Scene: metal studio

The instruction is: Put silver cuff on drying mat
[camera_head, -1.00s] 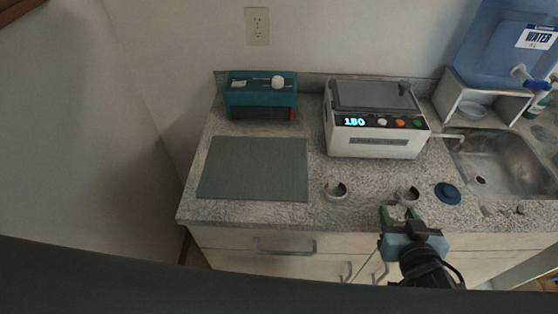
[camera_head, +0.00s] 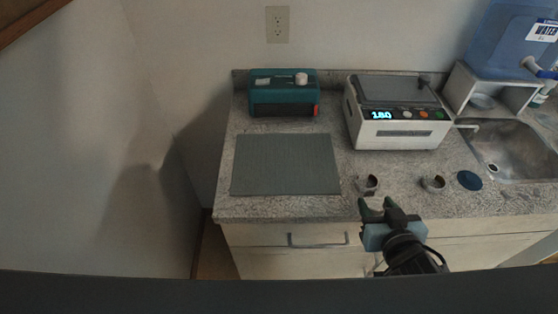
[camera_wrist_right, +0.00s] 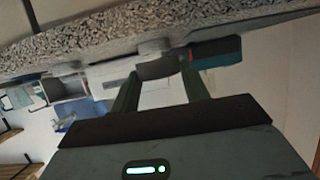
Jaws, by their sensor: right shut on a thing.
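My right gripper (camera_head: 372,207) is in front of the counter's front edge, just below the left one of two metal cuffs in the picture. In the right wrist view, the fingers (camera_wrist_right: 161,78) are shut on a dark grey curved piece, which looks like the silver cuff (camera_wrist_right: 159,67). In the head view I cannot make it out clearly between the fingers. The grey drying mat (camera_head: 286,165) lies flat and bare on the left of the counter, up and left of the gripper. My left gripper is not in view.
Two cuffs stand on the counter, a left one (camera_head: 367,184) and a right one (camera_head: 433,184), beside a blue disc (camera_head: 470,180). A teal device (camera_head: 283,93) and a white machine (camera_head: 398,125) stand behind. A sink (camera_head: 510,150) is at the right.

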